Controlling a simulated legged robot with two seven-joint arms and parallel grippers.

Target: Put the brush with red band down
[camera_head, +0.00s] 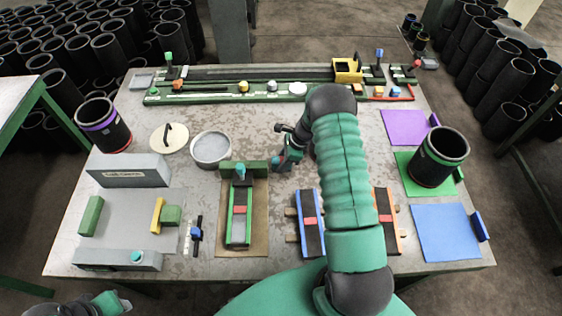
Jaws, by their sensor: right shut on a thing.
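My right gripper (281,162) is above the middle of the table, left of my raised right forearm. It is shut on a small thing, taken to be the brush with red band. Its shape and band cannot be made out behind the jaws. Just below and left of the gripper is a green frame (232,232) on a brown board, with a red piece across it. To the lower right are a blue-edged holder (311,240) and an orange-edged holder (392,240), each with a red piece. My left gripper (122,304) is at the bottom left edge, partly cut off.
On the table (190,262), a round grey dish (211,149) and a pale lid (169,138) lie left of the gripper. A purple-banded black sleeve (103,127) stands far left. Another sleeve (437,158) stands on a green mat at right. A long green rail (225,97) runs across the back.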

